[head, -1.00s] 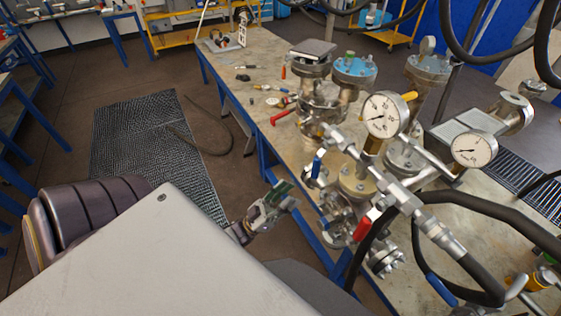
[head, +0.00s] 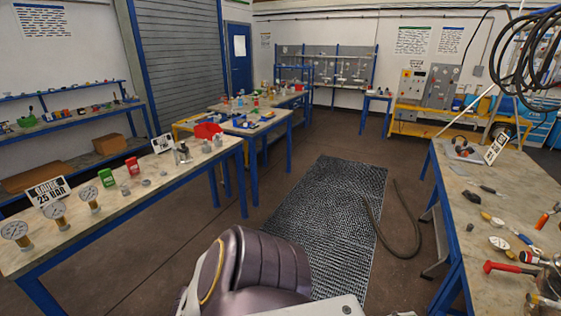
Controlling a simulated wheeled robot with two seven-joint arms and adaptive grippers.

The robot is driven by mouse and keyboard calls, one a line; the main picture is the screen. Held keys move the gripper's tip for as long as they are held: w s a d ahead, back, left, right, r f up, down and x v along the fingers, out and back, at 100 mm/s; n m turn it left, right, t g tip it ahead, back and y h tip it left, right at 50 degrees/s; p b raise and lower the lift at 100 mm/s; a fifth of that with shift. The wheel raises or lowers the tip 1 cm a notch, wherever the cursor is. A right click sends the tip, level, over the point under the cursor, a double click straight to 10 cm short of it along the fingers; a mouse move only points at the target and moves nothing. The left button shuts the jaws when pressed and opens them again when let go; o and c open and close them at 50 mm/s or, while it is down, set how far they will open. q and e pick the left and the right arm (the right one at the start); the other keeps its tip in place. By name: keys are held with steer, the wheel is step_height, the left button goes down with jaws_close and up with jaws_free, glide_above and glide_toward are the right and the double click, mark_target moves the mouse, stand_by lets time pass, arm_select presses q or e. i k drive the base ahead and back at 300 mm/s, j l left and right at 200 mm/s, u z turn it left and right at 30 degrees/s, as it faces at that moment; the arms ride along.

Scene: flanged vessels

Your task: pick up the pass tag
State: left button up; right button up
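Neither of my grippers can be made out in the head view now. No pass tag can be made out for certain. A small green upright block (head: 105,178) and a small red upright block (head: 132,165) stand on the left bench, too small to read. A green card-like piece showed at a gripper in the earlier frame; it is out of sight now.
The left bench (head: 150,205) also bears gauges (head: 55,211) and a "25 BAR" sign (head: 48,191). A right bench (head: 455,200) holds tools, including a red-handled one (head: 510,267). A floor mat (head: 330,215) and a hose (head: 400,225) lie between them.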

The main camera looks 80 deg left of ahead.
mark_target(106, 175)
steer(key=u, duration=4)
